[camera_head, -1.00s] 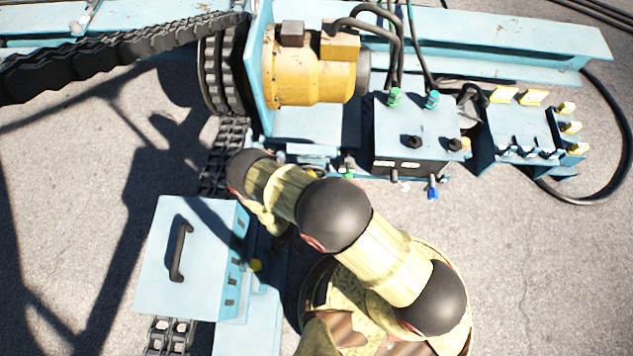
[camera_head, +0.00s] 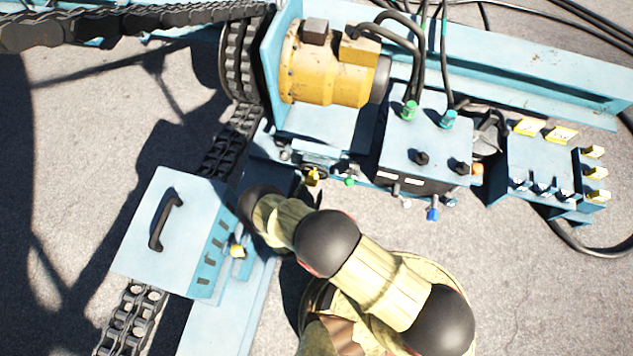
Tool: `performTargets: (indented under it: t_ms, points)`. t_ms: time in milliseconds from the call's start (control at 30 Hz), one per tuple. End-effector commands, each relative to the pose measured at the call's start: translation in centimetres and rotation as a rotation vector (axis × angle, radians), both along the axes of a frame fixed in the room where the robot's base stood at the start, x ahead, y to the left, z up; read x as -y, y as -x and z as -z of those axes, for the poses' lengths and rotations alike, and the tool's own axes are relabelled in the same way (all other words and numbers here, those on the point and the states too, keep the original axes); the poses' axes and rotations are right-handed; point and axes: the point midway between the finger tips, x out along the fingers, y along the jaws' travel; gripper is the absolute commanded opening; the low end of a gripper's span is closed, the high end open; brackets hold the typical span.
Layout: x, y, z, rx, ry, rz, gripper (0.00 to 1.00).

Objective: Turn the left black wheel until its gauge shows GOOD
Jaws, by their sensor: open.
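Two small black knobs stand on top of a blue box at the right: the left one (camera_head: 421,158) and the right one (camera_head: 462,168). They look like the black wheels, but I cannot be sure. No gauge face or GOOD mark can be read from this angle. My arm reaches from the bottom right toward the lower middle, left of and below the blue box. My gripper cannot be made out; it seems hidden beyond or below my arm links. Nothing of mine is seen touching the knobs.
A yellow motor (camera_head: 328,75) stands on the blue frame behind. A heavy black chain (camera_head: 130,22) runs across the upper left. A blue cover with a handle (camera_head: 166,222) is at the left. A lever box (camera_head: 545,165) and hoses stand at the right. Bare pavement (camera_head: 520,290) lies at lower right.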

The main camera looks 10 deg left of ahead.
Motion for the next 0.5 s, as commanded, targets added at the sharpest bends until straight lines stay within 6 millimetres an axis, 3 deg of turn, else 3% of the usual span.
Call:
performTargets:
  t_ms: [133,500]
  points:
    - [-0.9,-0.8,0.0,0.022,0.001,-0.040,0.59]
    - [-0.3,-5.6,2.2,0.020,0.001,-0.035,0.59]
